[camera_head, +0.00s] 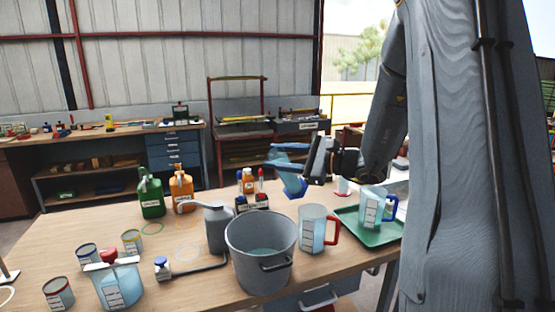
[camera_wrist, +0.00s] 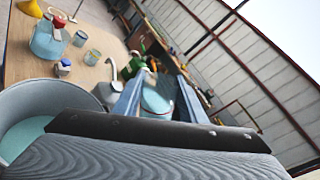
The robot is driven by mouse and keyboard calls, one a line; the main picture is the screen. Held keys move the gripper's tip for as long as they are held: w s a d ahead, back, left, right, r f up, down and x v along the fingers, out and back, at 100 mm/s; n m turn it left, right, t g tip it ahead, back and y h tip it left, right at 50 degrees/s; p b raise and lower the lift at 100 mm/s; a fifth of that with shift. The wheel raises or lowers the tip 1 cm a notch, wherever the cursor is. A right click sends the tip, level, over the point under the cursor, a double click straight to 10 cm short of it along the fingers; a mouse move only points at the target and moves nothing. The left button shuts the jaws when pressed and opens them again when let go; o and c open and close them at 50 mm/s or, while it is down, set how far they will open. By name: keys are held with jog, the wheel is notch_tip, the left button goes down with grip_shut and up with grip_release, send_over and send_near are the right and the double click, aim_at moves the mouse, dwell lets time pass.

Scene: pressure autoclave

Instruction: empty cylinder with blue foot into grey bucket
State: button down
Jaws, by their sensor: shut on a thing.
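My gripper (camera_head: 279,157) is shut on the cylinder with the blue foot (camera_head: 293,187), held in the air above and behind the grey bucket. The cylinder looks tilted, and much of it is hidden by my fingers. In the wrist view it shows between the two blue fingers of my gripper (camera_wrist: 158,98), with light blue inside the cylinder (camera_wrist: 155,103). The grey bucket (camera_head: 258,240) stands near the table's front edge with pale blue liquid in it. In the wrist view, the bucket (camera_wrist: 45,95) is at the left, to the side of my fingers.
A clear jug with red handle (camera_head: 312,230) stands right of the bucket. A green tray (camera_head: 385,232) holds a blue-handled jug (camera_head: 373,208). A grey can (camera_head: 218,230) is left of the bucket. Green (camera_head: 151,197) and orange (camera_head: 181,188) bottles stand behind.

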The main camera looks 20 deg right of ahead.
jog(key=shift+a+f+n+h+b, duration=0.1)
jog(key=shift+f+n+h+b, duration=0.3)
jog(key=shift+f+n+b, duration=1.25)
jog(key=shift+s+a+f+n+b, duration=0.2)
jog(key=shift+f+n+b, duration=0.45)
jog(key=shift+b, duration=2.6)
jog(key=shift+s+a+f+n+t+h+b, duration=0.15)
jog(key=shift+f+n+b, duration=0.55)
jog(key=shift+b, duration=0.95)
jog(key=shift+f+n+t+h+b, duration=0.1)
jog(key=shift+f+n+b, duration=0.2)
jog(key=shift+f+b, duration=1)
jog(key=shift+s+a+f+n+t+h+b, duration=0.15)
jog(key=shift+f+n+b, duration=0.35)
jog(key=shift+b, duration=1.45)
